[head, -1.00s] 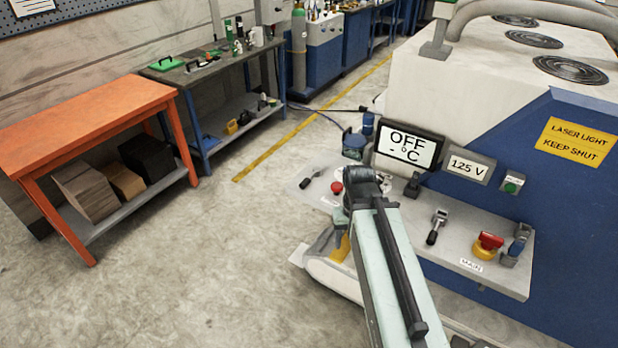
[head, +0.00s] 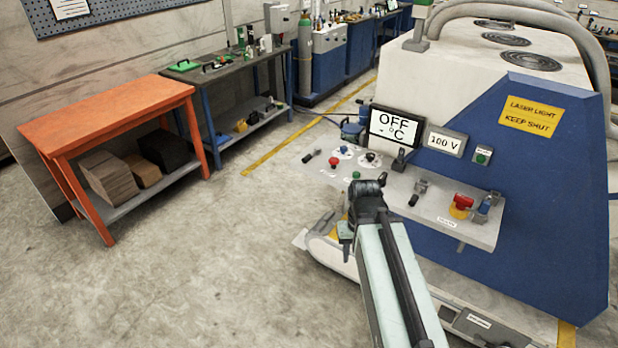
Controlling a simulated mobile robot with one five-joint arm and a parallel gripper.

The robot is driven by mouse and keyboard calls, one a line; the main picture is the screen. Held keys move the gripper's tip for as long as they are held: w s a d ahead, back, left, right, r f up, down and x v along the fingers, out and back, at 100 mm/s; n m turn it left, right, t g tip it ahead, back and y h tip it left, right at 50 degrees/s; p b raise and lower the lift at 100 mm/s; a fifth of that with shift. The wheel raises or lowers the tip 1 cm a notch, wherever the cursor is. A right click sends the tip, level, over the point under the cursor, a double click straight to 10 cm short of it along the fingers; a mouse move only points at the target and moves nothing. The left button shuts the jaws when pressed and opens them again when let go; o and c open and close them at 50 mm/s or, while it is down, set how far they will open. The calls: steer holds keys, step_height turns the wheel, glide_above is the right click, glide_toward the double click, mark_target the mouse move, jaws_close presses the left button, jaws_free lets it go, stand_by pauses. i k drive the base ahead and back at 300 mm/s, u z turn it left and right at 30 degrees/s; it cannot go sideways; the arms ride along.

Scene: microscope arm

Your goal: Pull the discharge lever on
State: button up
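The machine's control panel (head: 450,222) carries several levers and knobs. One lever with a dark handle (head: 418,192) sits right of its middle, another (head: 311,156) at its left end, and a black one (head: 402,158) stands near the back. I cannot read which is the discharge lever. The voltage display (head: 446,142) reads 100 V, and the larger display (head: 396,127) reads OFF and °C. My gripper (head: 346,233) is at the end of my arm, in front of the panel's front edge; its fingers are mostly hidden by my arm.
A red knob on a yellow base (head: 461,205) and a blue-handled part (head: 485,207) sit at the panel's right. A green button (head: 482,155) is on the blue wall. An orange table (head: 110,112) stands at left. The floor (head: 235,250) between is clear.

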mark_target(318, 149)
steer(key=z, duration=0.05)
steer(key=k, duration=0.25)
steer(key=u, duration=0.55)
steer(key=i, duration=1.3)
steer(key=u, duration=0.7)
steer(key=k, duration=0.9)
steer(key=u, duration=0.2)
steer(key=i, duration=0.95)
steer(key=z, duration=0.1)
